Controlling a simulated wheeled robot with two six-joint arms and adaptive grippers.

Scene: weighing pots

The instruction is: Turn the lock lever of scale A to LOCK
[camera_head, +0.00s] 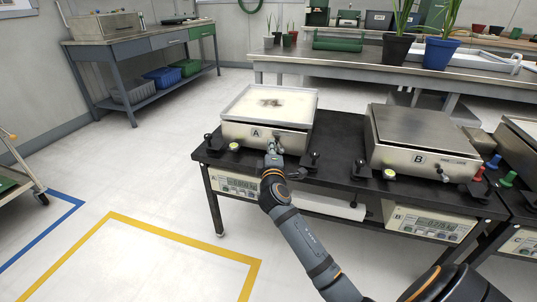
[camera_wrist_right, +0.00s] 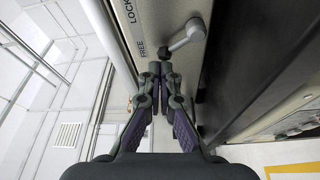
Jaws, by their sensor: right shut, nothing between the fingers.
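Scale A (camera_head: 262,137) stands on the black table with a pale, dark-stained top plate. Its lock lever (camera_wrist_right: 187,35) shows in the right wrist view as a silver arm with a dark knob, on the panel marked LOCK and FREE. The knob end lies beside the word FREE. My right gripper (camera_head: 273,149) is at the front face of scale A. In the right wrist view its fingers (camera_wrist_right: 161,72) are shut and empty, their tips close to the knob. I cannot tell whether they touch it. My left gripper is not in view.
Scale B (camera_head: 423,155) stands to the right on the same black table (camera_head: 338,150). Dark feet with knobs stick out beside scale A. Red and green knobbed pieces (camera_head: 507,180) lie at the far right. The floor to the left is open, with yellow and blue lines.

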